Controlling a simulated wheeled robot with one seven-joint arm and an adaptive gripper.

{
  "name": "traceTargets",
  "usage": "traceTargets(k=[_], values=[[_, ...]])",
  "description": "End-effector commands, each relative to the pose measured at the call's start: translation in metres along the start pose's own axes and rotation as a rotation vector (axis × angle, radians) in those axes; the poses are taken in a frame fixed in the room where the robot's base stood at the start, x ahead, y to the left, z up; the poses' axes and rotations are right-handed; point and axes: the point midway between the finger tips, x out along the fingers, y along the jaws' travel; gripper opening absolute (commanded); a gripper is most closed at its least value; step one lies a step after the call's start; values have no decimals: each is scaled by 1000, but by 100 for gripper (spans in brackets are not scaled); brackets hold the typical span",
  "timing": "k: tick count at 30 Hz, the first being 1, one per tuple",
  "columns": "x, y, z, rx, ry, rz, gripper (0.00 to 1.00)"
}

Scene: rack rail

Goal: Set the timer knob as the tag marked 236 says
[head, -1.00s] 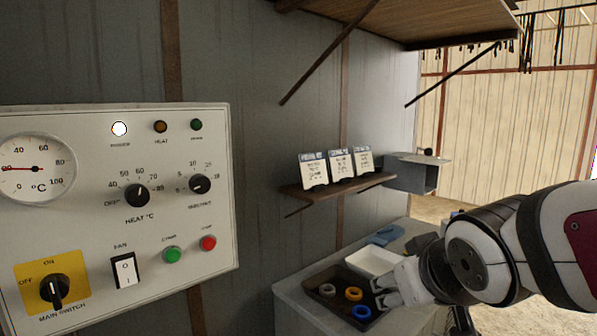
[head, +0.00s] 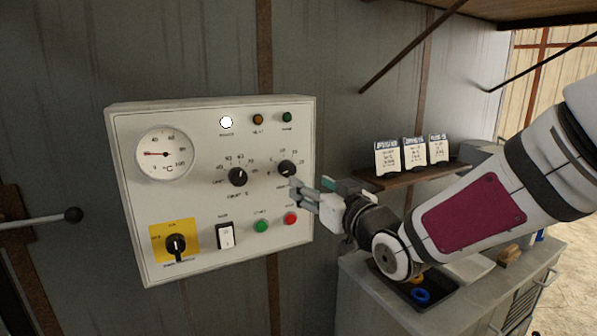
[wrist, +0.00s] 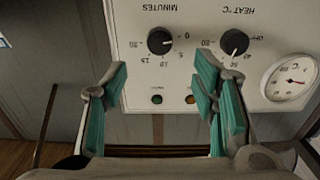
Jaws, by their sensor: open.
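The timer knob (head: 287,169), black and round, is at the upper right of the white control panel (head: 140,250). In the upside-down wrist view the knob (wrist: 160,41) sits under the word MINUTES, and its light mark seems to point near 0. My gripper (head: 312,192) is open and empty, in front of the panel just below and right of the knob. In the wrist view its teal-padded fingers (wrist: 160,85) stand wide apart, with the knob beyond the gap. Three tags (head: 414,153) stand on a small shelf; their writing is too small to read, so I cannot tell which is 236.
The heat knob (head: 237,177) is left of the timer knob. The green button (head: 261,226) and red button (head: 290,218) are close below my gripper. The main switch (head: 175,245) is lower left. A cabinet with a tray of rings (head: 421,296) stands lower right.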

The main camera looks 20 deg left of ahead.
Motion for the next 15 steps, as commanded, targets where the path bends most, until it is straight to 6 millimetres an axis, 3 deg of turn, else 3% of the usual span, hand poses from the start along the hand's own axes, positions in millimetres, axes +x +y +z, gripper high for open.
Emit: traceTargets(k=[9,15], values=[[62,0,0,3,-1,1,53],[89,0,0,0,-1,1,53]])
